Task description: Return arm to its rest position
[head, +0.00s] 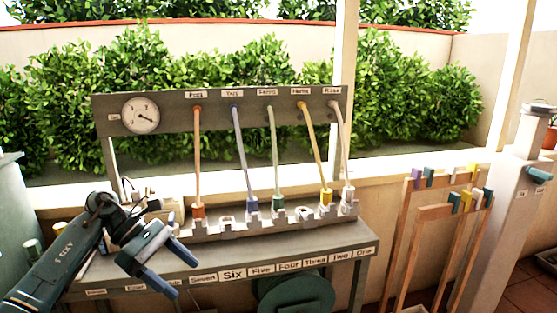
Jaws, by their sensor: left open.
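My left gripper (173,268) is at the lower left, in front of the left part of the grey bench (225,246). Its two blue fingers are apart, pointing down and to the right, with nothing between them. My left arm (62,262) reaches in from the lower left corner. My right gripper is not in view. Several coloured hoses hang from the grey panel (180,118) to a row of grey sockets (228,226) on the bench. They include an orange hose (197,160), a green hose (273,160) and a yellow hose (313,150).
A round gauge (141,115) sits at the panel's left end. Wooden racks (437,212) with coloured clips stand at the right, beside a pale post (493,235). A dark green reel (297,293) is under the bench. A greenish bin (15,215) stands at the left edge.

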